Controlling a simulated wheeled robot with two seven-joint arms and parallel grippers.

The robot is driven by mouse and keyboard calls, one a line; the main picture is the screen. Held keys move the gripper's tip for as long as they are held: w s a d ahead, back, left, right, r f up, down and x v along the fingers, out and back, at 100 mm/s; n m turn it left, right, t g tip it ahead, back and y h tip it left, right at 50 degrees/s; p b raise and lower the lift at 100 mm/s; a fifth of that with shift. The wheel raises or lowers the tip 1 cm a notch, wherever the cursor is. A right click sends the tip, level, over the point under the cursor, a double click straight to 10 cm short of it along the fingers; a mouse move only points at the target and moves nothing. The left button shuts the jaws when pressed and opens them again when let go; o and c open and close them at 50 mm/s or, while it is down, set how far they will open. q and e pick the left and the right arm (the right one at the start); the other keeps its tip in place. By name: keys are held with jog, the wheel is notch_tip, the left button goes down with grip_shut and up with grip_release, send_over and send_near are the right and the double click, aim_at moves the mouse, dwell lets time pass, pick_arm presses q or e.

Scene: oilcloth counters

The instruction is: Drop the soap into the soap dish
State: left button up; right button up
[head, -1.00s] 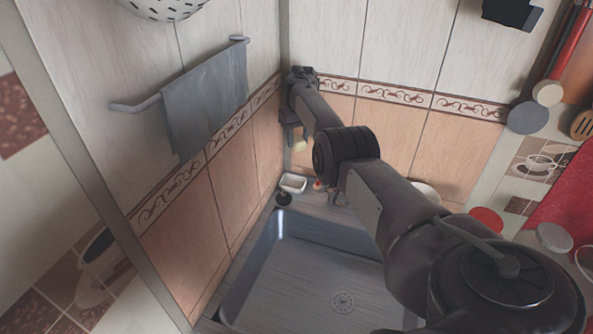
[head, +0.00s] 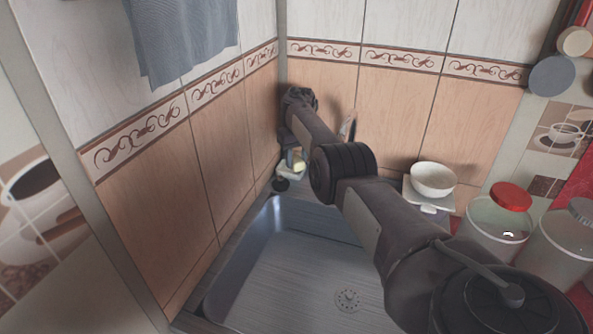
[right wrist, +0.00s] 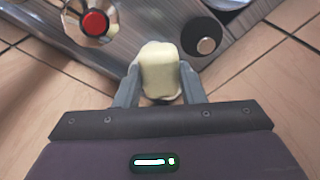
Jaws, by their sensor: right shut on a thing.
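The soap (head: 299,167) is a pale yellow block. In the right wrist view the soap (right wrist: 160,70) sits between the two fingers of my right gripper (right wrist: 160,82), which is shut on it. In the head view my right gripper (head: 294,155) points down in the back corner by the sink. The white soap dish (head: 285,171) is just below the soap there, partly hidden by it and the gripper. I cannot tell whether the soap touches the dish. My left gripper is not in view.
The steel sink (head: 290,265) lies in front of the corner. A black round stopper (head: 280,184) is beside the dish. A red-capped knob (right wrist: 94,23) shows in the right wrist view. A white bowl (head: 433,179) and a red-lidded jar (head: 500,222) stand right. Tiled walls enclose the corner.

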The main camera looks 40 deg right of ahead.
aim_at(298, 160)
notch_tip(298, 160, down, 2)
jog(key=shift+f+b, duration=0.15)
jog(key=shift+b, duration=0.55)
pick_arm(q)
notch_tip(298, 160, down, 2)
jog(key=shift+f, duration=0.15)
pick_arm(e)
jog(key=shift+w, duration=0.1)
jog(key=o, duration=1)
jog(key=shift+r+p, duration=0.3)
jog(key=shift+r, duration=0.05)
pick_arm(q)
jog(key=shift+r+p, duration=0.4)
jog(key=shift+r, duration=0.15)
pick_arm(e)
jog(key=r, duration=0.4)
jog(key=s+r, duration=0.1)
jog(key=r, duration=0.6)
jog(key=shift+s+a+r, duration=0.15)
jog(key=shift+r, duration=0.15)
